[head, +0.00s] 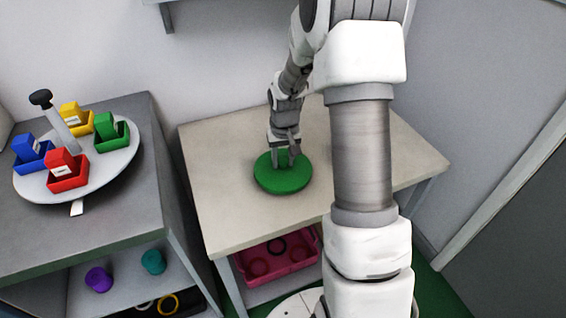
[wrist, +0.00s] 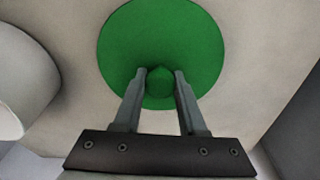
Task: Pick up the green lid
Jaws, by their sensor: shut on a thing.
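The green lid (head: 283,179) is a round disc at the middle of the beige table. In the wrist view the lid (wrist: 160,35) fills the upper middle, with a small green knob (wrist: 159,88) on it. My gripper (head: 288,160) reaches down over the lid from behind. In the wrist view its two fingers (wrist: 160,85) stand on either side of the knob and are shut on it. Whether the lid touches the table or is slightly raised I cannot tell.
The beige table (head: 225,150) is otherwise bare. A pink crate (head: 262,281) sits on the shelf below it. At left, a grey table (head: 110,215) bears a round white turntable (head: 113,165) with several coloured bins and a black-topped post (head: 58,118).

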